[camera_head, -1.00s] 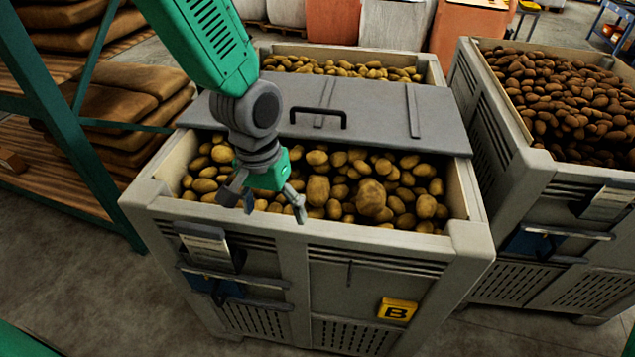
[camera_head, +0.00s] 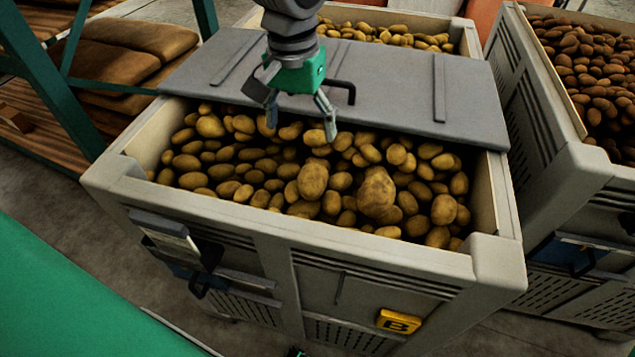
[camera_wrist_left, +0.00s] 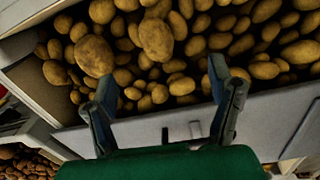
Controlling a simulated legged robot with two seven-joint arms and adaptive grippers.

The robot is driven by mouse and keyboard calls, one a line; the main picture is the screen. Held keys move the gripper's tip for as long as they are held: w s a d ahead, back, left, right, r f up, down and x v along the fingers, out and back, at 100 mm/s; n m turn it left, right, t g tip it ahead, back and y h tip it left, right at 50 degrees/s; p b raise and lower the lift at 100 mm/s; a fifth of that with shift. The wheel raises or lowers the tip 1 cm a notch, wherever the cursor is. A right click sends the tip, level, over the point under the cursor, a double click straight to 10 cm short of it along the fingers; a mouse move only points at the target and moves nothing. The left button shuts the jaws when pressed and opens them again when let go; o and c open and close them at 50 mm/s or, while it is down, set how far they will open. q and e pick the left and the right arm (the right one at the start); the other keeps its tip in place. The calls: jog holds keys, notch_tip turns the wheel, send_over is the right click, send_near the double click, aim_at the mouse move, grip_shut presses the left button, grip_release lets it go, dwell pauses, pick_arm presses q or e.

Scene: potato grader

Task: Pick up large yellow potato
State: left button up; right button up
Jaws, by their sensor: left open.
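The large yellow potato (camera_head: 376,192) is a big lumpy one on top of the pile in the front opening of the grey crate (camera_head: 250,227). It also shows in the left wrist view (camera_wrist_left: 94,55), left of another big potato (camera_wrist_left: 156,38). That other potato also shows in the head view (camera_head: 313,180), to the left of the large one. My left gripper (camera_head: 300,131) is open and empty above the pile, near the lid's front edge and up and left of the large potato. Its fingers (camera_wrist_left: 162,76) are spread in the left wrist view. My right gripper is not seen.
A grey lid (camera_head: 400,85) with a dark handle (camera_head: 343,88) covers the crate's middle. A second crate (camera_head: 560,160) with brown potatoes stands at the right. A rack with sacks (camera_head: 125,55) is at the left. A yellow B tag (camera_head: 398,321) is on the crate front.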

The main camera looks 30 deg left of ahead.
aim_at(313, 172)
pick_arm(q)
jog(key=f, duration=0.3)
jog(key=f+b, duration=0.1)
jog(key=f, duration=0.2)
jog(key=w+f+b, duration=0.1)
jog(key=f, duration=0.3)
jog(key=shift+d+f, duration=0.15)
jog(key=shift+f, duration=0.3)
jog(key=f, duration=0.3)
jog(key=d+f+b, duration=0.1)
jog(key=shift+w+f, duration=0.2)
jog(key=shift+w, duration=0.05)
jog(key=shift+f, duration=0.2)
jog(key=shift+a, duration=0.1)
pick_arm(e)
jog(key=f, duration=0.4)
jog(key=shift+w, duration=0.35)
pick_arm(q)
jog(key=c, duration=1.4)
